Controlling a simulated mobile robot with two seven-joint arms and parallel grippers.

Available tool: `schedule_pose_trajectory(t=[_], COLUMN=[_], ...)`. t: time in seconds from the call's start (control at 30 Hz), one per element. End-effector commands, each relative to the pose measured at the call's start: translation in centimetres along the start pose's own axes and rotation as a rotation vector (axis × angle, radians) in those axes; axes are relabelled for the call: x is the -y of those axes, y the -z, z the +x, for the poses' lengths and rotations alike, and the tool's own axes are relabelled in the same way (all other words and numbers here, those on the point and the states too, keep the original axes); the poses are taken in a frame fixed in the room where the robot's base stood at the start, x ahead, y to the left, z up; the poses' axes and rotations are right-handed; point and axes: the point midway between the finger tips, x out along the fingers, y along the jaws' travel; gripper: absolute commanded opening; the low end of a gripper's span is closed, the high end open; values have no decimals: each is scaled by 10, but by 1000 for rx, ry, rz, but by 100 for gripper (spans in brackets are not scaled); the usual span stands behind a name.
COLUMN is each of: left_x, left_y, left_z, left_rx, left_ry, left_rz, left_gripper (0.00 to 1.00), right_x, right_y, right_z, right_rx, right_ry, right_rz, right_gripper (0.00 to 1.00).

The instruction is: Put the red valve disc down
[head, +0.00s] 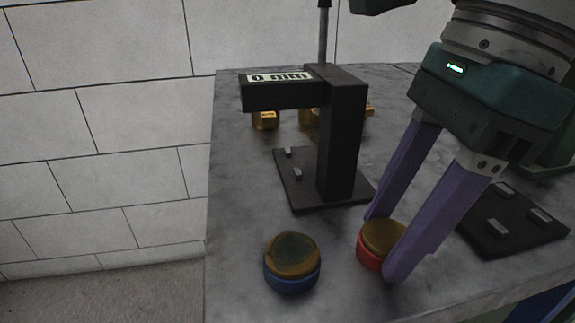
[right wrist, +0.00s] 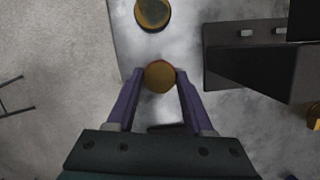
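The red valve disc (head: 369,258), with a brownish-gold top, is at the worktop near its front edge. Its top also shows in the right wrist view (right wrist: 159,76). My right gripper (head: 385,248) points down with one purple finger on each side of the disc, and both fingertips appear to touch it. In the right wrist view the fingers (right wrist: 159,84) also close in on its sides. I cannot tell whether the disc rests on the worktop or is just above it. My left gripper is not in view.
A blue disc (head: 292,279) with a worn gold top stands left of the red one. A dark gauge stand (head: 340,140) reading "0 mm" rises behind them. Brass parts (head: 265,120) lie behind it. A dark plate with pegs (head: 512,232) is at right. The grey worktop (head: 235,200) is clear at left.

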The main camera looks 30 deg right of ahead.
Motion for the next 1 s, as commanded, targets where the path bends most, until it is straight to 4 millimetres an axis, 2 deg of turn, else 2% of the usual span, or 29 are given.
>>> schedule_pose_trajectory(t=[0.03, 0.23, 0.47, 0.57, 0.67, 1.0], left_x=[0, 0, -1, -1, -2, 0], left_y=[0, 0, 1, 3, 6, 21], left_z=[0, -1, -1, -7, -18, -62], left_rx=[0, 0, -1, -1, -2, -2], left_ry=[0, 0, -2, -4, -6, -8], left_rz=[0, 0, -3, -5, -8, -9], left_gripper=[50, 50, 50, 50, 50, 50], right_x=[0, 0, 0, 0, 1, 1], right_y=[0, 0, 0, -2, -2, -2], right_z=[0, 0, -1, -6, -24, -100], right_rx=[0, -1, -1, -1, -2, -2], right_ry=[0, 0, 0, 0, 2, 4], right_rz=[0, 0, 0, 0, 1, 1], right_gripper=[58, 80, 80, 80, 80, 80])
